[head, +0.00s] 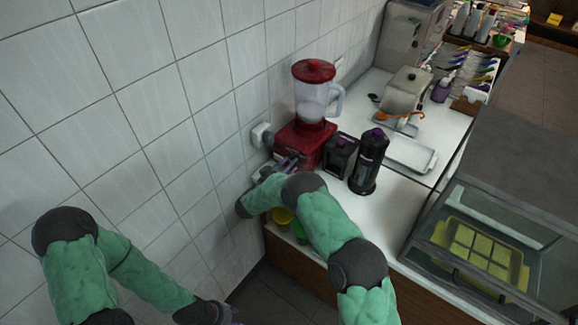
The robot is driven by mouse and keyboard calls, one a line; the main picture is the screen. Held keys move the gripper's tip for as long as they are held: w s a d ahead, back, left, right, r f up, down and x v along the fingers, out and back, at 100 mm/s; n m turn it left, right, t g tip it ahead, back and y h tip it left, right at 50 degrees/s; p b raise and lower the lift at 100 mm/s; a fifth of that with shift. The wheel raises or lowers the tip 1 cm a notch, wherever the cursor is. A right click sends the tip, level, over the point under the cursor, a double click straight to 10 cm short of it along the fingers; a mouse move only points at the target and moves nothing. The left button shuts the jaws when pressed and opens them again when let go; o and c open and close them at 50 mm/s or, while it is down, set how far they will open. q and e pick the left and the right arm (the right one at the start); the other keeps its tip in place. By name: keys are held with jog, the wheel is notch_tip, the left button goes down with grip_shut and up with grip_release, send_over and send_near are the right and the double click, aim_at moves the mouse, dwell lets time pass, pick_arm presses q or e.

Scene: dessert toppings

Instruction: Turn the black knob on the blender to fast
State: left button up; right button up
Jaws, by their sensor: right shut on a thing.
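The blender (303,147) stands on the white counter against the tiled wall. It has a red base, a clear jug with a handle and a red lid (313,71). My right gripper (287,164) is at the front of the red base, shut on a small part there. That part is hidden by the fingers; from its place it appears to be the black knob, and its setting cannot be read. My left arm hangs at the lower left, away from the counter. Its gripper (236,317) barely shows at the bottom edge, and its fingers cannot be made out.
A dark square container (340,155) and a tall black bottle (369,162) stand close right of the blender. A wall socket (261,134) is left of the base. A glass display case (470,245) stands at right.

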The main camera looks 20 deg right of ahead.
jog(key=m+b, duration=0.3)
jog(key=shift+f, duration=0.2)
jog(key=m+b, duration=0.4)
jog(key=m, duration=0.1)
jog(key=m+b, duration=0.4)
jog(key=shift+b, duration=0.35)
jog(key=shift+r+m+b, duration=0.1)
jog(key=shift+m+b, duration=1.65)
jog(key=shift+m, duration=0.25)
jog(key=o, duration=1.1)
jog(key=shift+o, duration=0.2)
jog(key=shift+a, duration=0.1)
